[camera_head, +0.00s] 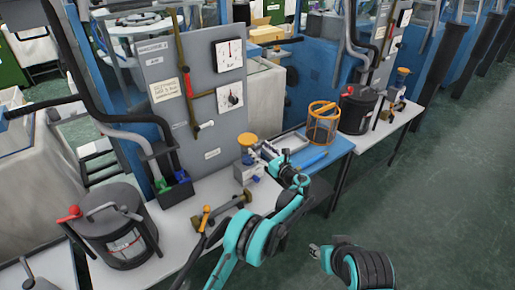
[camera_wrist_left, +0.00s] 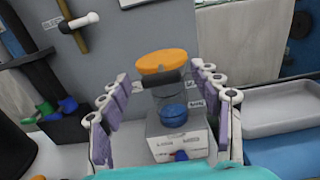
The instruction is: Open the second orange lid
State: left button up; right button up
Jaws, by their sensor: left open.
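An orange lid (camera_head: 248,140) tops a small clear jar on a grey-white box (camera_head: 246,172) on the near bench. In the left wrist view the orange lid (camera_wrist_left: 163,61) looks closed, with a dark bracket below it and a blue part in the jar (camera_wrist_left: 173,115). My left gripper (camera_head: 264,153) is open beside the jar; in the wrist view its fingers (camera_wrist_left: 160,80) stand either side of the jar and lid, with gaps. Another orange lid (camera_head: 404,71) tops a similar unit farther back. My right gripper (camera_head: 316,251) is low at the front, its jaws unclear.
A dark lidded pot (camera_head: 118,236) with a red knob stands on the near bench. A gauge panel (camera_head: 200,85) rises behind. The right floor is clear.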

aim_at(250, 141)
pick_arm(q)
jog(key=shift+x, duration=1.2)
pick_arm(e)
jog(key=shift+f, duration=0.3)
pick_arm(q)
jog(key=shift+c, duration=0.3)
